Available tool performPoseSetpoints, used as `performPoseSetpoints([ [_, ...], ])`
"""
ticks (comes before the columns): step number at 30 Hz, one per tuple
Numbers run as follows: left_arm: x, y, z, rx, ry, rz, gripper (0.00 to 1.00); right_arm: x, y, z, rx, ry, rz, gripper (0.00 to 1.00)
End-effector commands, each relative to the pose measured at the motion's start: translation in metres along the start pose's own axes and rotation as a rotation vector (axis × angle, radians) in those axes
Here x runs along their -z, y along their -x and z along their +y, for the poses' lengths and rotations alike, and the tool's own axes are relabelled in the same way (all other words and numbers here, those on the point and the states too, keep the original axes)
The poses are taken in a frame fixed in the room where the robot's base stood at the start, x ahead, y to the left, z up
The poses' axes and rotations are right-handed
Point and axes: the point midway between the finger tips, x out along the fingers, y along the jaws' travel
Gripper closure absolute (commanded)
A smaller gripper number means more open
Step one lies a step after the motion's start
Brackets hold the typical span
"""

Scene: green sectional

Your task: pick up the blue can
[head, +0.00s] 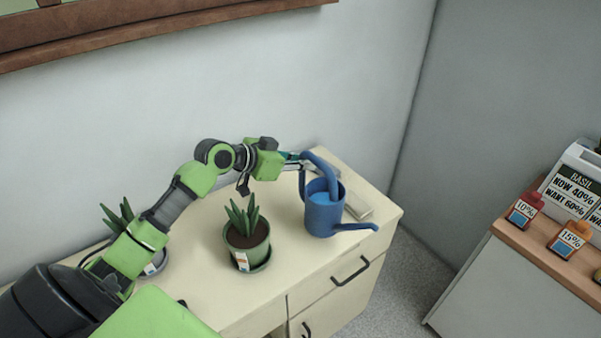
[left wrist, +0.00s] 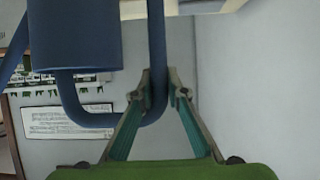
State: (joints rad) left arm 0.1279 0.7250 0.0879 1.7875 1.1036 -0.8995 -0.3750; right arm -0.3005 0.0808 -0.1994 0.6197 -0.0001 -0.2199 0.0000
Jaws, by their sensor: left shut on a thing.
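The blue can (head: 322,212) is a watering can with a spout pointing right and a handle arching over its top left. It is upright at the right part of the cream cabinet (head: 300,277). I cannot tell whether its base touches the top. My left gripper (head: 303,156) reaches it from the left and is shut on its handle. In the left wrist view the two fingertips (left wrist: 159,88) close around the blue handle (left wrist: 157,45), and part of the can's body (left wrist: 75,35) shows at upper left. My right gripper is not in view.
Another plant (head: 118,217) is partly behind that arm. A pale flat object (head: 358,205) lies beside the can. A counter with bottles (head: 525,210) stands at the right, across a floor gap.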

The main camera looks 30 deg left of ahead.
Motion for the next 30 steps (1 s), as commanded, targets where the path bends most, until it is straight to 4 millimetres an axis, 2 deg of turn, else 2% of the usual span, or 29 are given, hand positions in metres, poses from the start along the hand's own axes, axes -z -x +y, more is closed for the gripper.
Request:
performPoseSetpoints([
  [1, 0.014, 0.006, 0.010, -0.001, -0.008, 0.011, 1.00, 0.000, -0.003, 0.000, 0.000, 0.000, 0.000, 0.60],
  [6, 0.040, 0.022, 0.037, 0.000, -0.006, 0.010, 1.00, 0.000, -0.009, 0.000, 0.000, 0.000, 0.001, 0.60],
  [12, 0.053, 0.029, 0.075, -0.001, -0.004, 0.010, 1.00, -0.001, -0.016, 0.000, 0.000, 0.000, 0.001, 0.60],
  [18, 0.065, 0.036, 0.105, 0.000, -0.002, 0.010, 1.00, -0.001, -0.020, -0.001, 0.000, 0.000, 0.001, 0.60],
  [24, 0.071, 0.040, 0.120, 0.001, 0.000, 0.008, 1.00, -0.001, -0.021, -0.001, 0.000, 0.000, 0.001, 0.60],
  [30, 0.072, 0.041, 0.122, 0.002, 0.001, 0.007, 1.00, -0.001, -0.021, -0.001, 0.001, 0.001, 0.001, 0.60],
])
